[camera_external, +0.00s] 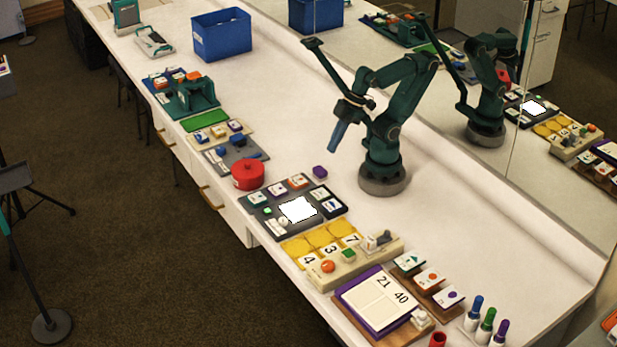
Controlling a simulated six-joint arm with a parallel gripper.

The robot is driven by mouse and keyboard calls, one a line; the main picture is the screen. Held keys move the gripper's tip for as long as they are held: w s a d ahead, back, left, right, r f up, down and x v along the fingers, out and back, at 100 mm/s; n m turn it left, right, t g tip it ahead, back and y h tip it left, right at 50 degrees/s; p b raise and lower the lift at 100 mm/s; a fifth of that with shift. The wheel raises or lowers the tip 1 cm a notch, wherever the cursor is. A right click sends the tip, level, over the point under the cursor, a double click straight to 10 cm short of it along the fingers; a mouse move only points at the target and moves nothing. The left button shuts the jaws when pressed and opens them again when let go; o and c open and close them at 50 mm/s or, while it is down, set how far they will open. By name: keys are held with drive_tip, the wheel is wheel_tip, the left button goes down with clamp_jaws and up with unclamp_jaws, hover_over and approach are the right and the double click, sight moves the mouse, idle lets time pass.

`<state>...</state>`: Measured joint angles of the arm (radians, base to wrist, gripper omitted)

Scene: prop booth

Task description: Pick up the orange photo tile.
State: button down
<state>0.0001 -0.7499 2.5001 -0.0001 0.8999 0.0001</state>
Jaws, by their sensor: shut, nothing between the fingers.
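I cannot tell for sure which piece is the orange photo tile. A small white tile with an orange-red picture (299,181) sits on the far edge of the dark board (322,219), beside a glowing white panel (298,210). Another white tile with an orange mark (429,278) lies on a wooden rack (447,297) at the lower right. My gripper (333,150) is shut and empty, pointing down above the bare table, beyond the dark board and apart from every tile.
A purple block (320,172) lies between the board and my base. A red round box (248,175) stands left of the board. Yellow hexagon tiles (318,237) and number tiles lie in front. A mirror wall repeats the scene at right.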

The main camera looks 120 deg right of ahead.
drive_tip(key=c, duration=1.5)
unclamp_jaws()
drive_tip(key=shift+c, duration=0.2)
drive_tip(key=o, duration=1.1)
drive_tip(key=shift+c, duration=0.2)
